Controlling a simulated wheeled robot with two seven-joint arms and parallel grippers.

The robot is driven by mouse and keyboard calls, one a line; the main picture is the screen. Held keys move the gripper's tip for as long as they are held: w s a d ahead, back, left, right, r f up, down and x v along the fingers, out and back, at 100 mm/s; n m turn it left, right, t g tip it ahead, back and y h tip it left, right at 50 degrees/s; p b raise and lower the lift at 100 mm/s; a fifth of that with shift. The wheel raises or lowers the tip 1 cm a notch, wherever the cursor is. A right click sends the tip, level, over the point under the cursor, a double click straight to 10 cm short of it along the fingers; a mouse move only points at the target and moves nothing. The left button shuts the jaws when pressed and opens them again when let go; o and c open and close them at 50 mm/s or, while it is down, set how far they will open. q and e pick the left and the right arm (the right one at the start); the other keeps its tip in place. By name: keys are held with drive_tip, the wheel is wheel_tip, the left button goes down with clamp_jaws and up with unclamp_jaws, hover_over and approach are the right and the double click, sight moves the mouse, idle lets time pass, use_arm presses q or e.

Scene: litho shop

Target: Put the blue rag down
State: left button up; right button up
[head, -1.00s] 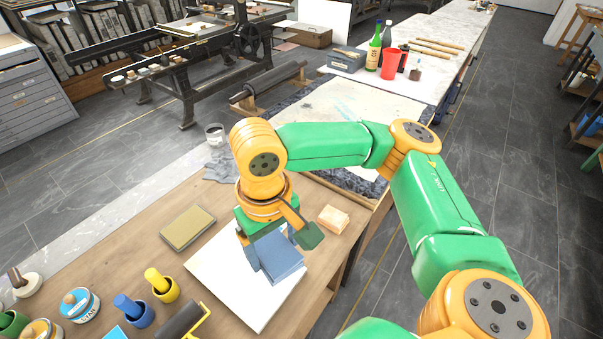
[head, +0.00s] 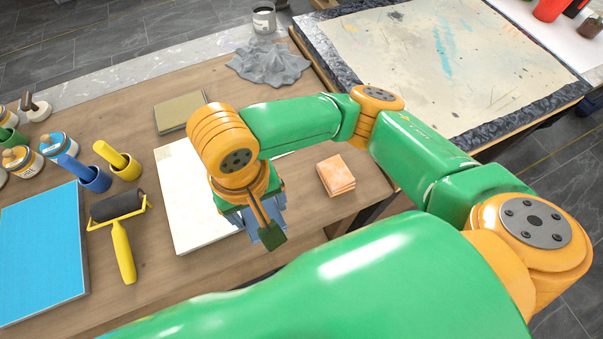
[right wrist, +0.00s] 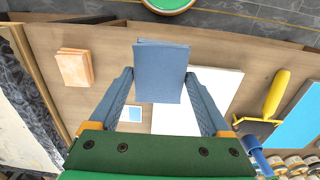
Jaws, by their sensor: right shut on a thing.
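The blue rag (right wrist: 162,70) is a folded blue-grey pad between the two fingers of my right gripper (right wrist: 160,74), which is shut on it. In the head view my right gripper (head: 264,226) points down at the right part of the white slab (head: 182,222). My wrist hides most of the rag there. In the right wrist view the white slab (right wrist: 221,86) shows behind the rag, which reaches past the slab's edge. I cannot tell how far the rag is above the surface. My left gripper is not in view.
A folded orange cloth (head: 336,176) lies right of the gripper on the wooden table (head: 140,270). A tan block (head: 179,111), a crumpled grey cloth (head: 268,62), a roller (head: 119,212) and a blue panel (head: 42,255) are around. Bare wood shows between these things.

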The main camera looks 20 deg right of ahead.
drive_tip(key=w+d+f, duration=0.1)
drive_tip(key=d+f, duration=0.1)
drive_tip(key=w+d+f+b, duration=0.1)
drive_tip(key=w+d+f, duration=0.1)
drive_tip(key=w+d+f+b, duration=0.1)
drive_tip(key=w+d+f, duration=0.1)
drive_tip(key=d, duration=0.1)
drive_tip(key=shift+d+f, duration=0.1)
drive_tip(key=shift+f, duration=0.3)
drive_tip(key=f, duration=0.2)
drive_tip(key=d+f, duration=0.1)
drive_tip(key=f, duration=0.1)
drive_tip(key=shift+w+b, duration=0.3)
drive_tip(key=shift+w, duration=0.05)
drive_tip(key=shift+f, duration=0.25)
drive_tip(key=o, duration=1.1)
drive_tip(key=shift+a, duration=0.1)
drive_tip(key=shift+o, duration=0.2)
wheel_tip(320, 180, up, 12)
drive_tip(key=p, duration=0.2)
